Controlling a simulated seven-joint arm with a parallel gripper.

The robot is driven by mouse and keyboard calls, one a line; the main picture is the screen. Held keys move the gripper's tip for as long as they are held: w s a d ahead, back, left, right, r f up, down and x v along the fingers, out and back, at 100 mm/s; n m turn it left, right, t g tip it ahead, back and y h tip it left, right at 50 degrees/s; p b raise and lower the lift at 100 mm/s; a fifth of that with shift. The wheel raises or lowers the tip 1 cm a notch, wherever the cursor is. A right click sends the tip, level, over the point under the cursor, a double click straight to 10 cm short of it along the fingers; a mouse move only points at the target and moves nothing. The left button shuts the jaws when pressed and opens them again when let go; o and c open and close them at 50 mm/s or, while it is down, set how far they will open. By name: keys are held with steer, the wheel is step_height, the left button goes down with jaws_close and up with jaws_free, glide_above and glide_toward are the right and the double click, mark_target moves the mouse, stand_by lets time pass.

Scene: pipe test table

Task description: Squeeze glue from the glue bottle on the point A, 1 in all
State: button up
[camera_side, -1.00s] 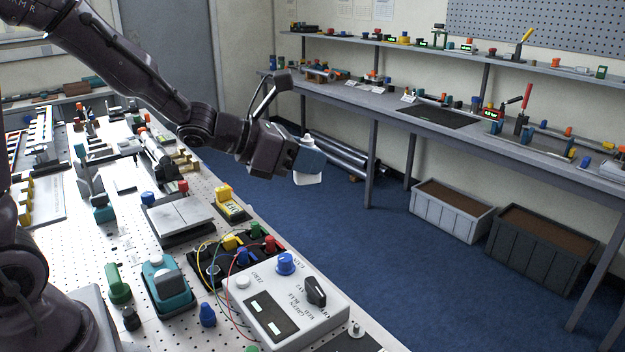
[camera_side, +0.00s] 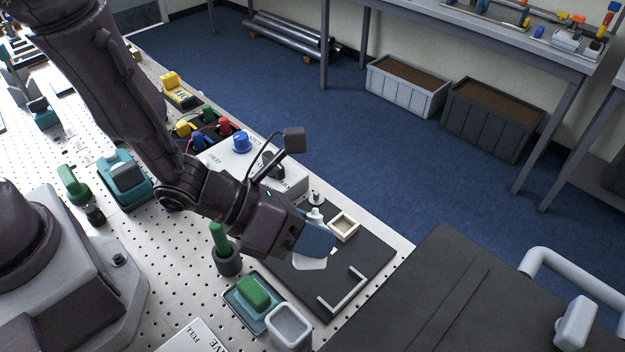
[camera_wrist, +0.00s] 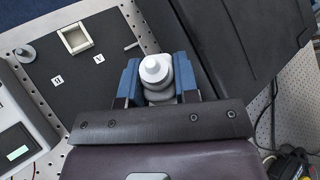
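My gripper (camera_side: 313,238) has blue fingers and is shut on the white glue bottle (camera_side: 310,263). The bottle's nozzle points up in the side view, and its base shows below the fingers. In the wrist view the glue bottle (camera_wrist: 156,72) sits between both fingers of my gripper (camera_wrist: 158,80). The bottle is over a black board (camera_side: 362,262); its exact height is hard to tell. In the wrist view the board has two small white labels. One label (camera_wrist: 98,58) looks like an upside-down A; the other label (camera_wrist: 57,79) is unclear.
On the board are a cream square frame (camera_side: 343,227) and a white corner bracket (camera_side: 345,292). Near it are a green-handled tool in a dark cup (camera_side: 228,262), a teal tray with a green block (camera_side: 253,293), a grey cup (camera_side: 288,328) and a control box (camera_side: 283,180).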

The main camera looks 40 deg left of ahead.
steer(key=shift+w+a+f+n+t+y, duration=0.1)
steer(key=shift+w+a+n+t+y, duration=0.25)
steer(key=shift+n, duration=0.45)
steer(key=shift+w+a+r+n, duration=0.25)
steer(key=shift+w+n, duration=0.1)
steer(key=shift+n, duration=0.55)
steer(key=shift+s+f+n+g+h, duration=0.1)
steer(key=shift+f+n+g+h, duration=0.05)
steer(key=shift+n+g+h, duration=0.45)
steer(key=shift+s+f+n+g+h, duration=0.1)
steer(key=shift+f+n+g+h, duration=0.05)
steer(key=shift+n+g+h, duration=0.4)
steer(key=n+h, duration=0.1)
steer(key=n+g+h, duration=0.1)
steer(key=f+n+g, duration=0.1)
steer(key=shift+s+d+h, duration=0.15)
steer(key=shift+d+h, duration=0.15)
steer(key=shift+h, duration=0.1)
steer(key=f+n+g+h, duration=0.1)
steer(key=f+n+h, duration=0.1)
steer(key=n+h, duration=0.25)
glide_above(312, 280)
steer(key=shift+f, duration=2.3)
steer(key=shift+n, duration=0.3)
